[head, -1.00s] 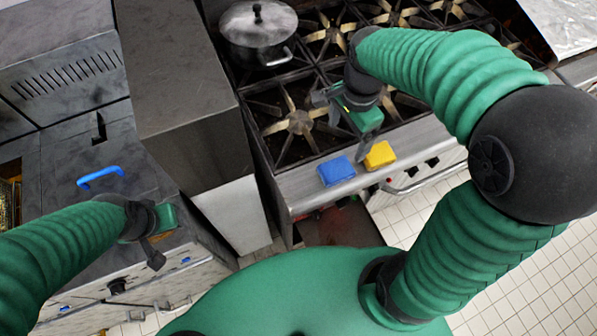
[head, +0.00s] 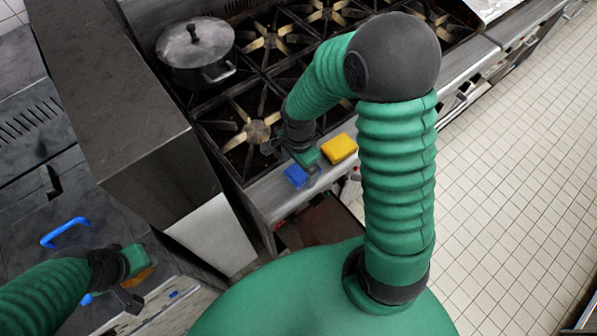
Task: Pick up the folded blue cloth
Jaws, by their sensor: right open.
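The folded blue cloth (head: 295,177) lies on the steel front ledge of the stove, left of a folded yellow cloth (head: 340,148). My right gripper (head: 308,167) is open, reaching down right at the blue cloth and covering part of it. I cannot tell whether its fingers touch the cloth or hang just above it. My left gripper (head: 130,282) is at the lower left, over the edge of the left counter and far from the cloths. Whether its jaws are open does not show clearly.
A lidded metal pot (head: 195,50) stands on the back left of the black stove grates (head: 250,130). A tall steel cabinet (head: 110,95) stands left of the stove. A blue handle (head: 65,232) is on the left counter. The tiled floor (head: 500,170) at right is clear.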

